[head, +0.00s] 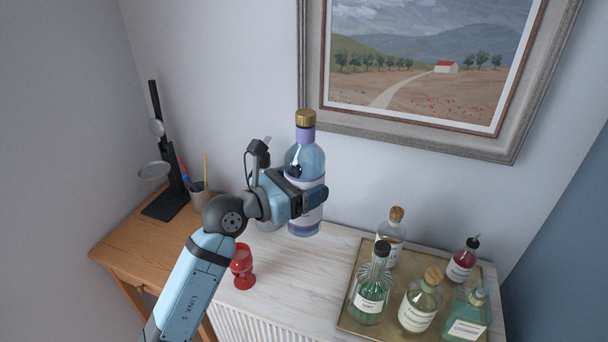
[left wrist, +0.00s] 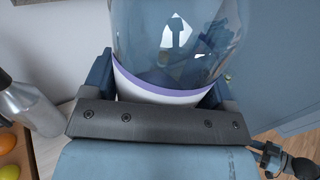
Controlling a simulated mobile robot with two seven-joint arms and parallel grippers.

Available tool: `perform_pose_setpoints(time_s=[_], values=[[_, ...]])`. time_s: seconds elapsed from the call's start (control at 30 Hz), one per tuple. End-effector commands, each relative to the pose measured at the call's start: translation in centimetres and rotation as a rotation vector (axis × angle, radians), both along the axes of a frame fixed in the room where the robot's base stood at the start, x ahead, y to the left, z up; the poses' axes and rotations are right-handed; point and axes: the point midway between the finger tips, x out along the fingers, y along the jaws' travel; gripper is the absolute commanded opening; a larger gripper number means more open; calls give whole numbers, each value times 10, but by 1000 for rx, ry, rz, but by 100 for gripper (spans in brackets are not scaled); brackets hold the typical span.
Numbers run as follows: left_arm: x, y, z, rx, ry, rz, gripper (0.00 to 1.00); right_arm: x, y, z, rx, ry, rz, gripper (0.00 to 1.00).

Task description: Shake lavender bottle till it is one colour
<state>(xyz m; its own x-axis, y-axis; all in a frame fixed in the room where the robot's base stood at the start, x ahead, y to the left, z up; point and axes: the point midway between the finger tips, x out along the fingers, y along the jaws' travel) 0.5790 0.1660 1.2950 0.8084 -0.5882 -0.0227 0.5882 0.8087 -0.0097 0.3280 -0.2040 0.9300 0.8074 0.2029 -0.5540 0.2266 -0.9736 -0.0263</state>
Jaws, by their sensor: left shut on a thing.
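The lavender bottle (head: 305,160) is a tall clear, bluish glass bottle with a gold cap, a lavender neck band and a white label edged in purple. It is near upright, in front of the wall and above the white top. My left gripper (head: 308,197) is shut around its labelled middle. In the left wrist view the bottle (left wrist: 175,35) stands between the two fingers of the gripper (left wrist: 165,88). The fingers hide part of the label, and I cannot make out separate colours inside.
A gold tray (head: 351,322) with several stoppered bottles stands at the right. A red goblet (head: 242,266) stands below my gripper. A pen cup (head: 199,194) and black stand (head: 166,202) are at the left. A framed painting (head: 425,138) hangs close behind the bottle.

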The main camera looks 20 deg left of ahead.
Motion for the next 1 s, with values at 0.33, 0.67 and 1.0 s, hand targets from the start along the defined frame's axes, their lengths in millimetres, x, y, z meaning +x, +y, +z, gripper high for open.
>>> perform_pose_setpoints(time_s=[0.33, 0.67, 1.0], values=[[0, 0, 45, -11, -50, 2, 46, -1, -1, -1, -2, 6, -1, 43], [0, 0, -16, -8, -29, 2, 46, -2, -1, -3, -3, 10, -2, 43], [0, 0, -8, -9, -33, 1, 46, -1, 0, 0, 0, 4, -2, 43]])
